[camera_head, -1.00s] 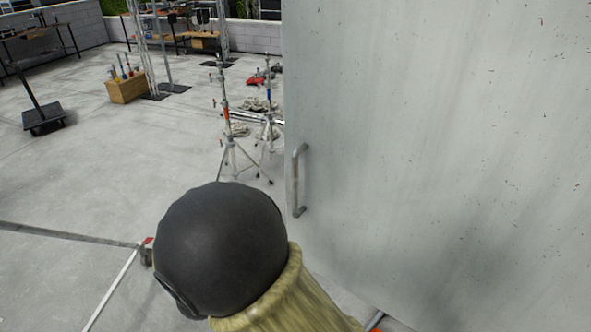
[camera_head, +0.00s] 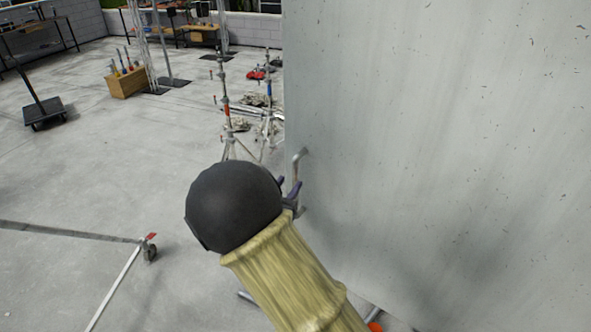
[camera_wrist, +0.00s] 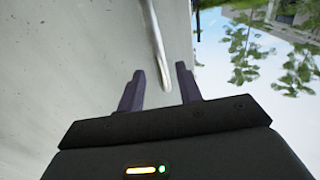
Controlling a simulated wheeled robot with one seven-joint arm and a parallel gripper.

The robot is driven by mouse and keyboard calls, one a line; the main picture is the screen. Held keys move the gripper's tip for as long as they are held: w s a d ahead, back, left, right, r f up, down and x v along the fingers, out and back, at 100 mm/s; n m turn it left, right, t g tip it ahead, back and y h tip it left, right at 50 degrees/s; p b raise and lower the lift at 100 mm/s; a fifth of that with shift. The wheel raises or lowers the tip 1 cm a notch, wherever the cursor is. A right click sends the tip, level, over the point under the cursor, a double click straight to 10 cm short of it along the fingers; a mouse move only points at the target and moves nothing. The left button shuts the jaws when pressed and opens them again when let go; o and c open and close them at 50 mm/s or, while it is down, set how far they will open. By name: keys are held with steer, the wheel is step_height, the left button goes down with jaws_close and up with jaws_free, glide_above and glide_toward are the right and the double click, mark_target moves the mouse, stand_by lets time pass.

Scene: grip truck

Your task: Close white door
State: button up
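The white door (camera_head: 440,150) is a large, upright greyish-white panel filling the right half of the head view. It also fills the left of the wrist view (camera_wrist: 80,60). A metal bar handle (camera_head: 297,168) stands near its left edge. My gripper (camera_head: 289,186) is at the handle, partly hidden behind my dark rounded arm joint. In the wrist view my gripper (camera_wrist: 160,80) is open, its two dark fingers spread. The handle (camera_wrist: 157,42) runs down toward the gap, and its near end shows between the fingers. I cannot tell whether they touch.
Metal stands (camera_head: 226,110) are on the concrete floor left of the door. A wooden crate (camera_head: 128,81) and a wheeled stand (camera_head: 43,112) are further back. A thin frame with a castor (camera_head: 150,249) lies at lower left. The floor between is mostly clear.

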mark_target(294, 177)
steer(key=p+x, duration=0.1)
steer(key=x, duration=0.4)
steer(key=shift+w+p, duration=0.15)
steer(key=shift+p, duration=0.15)
jaws_close()
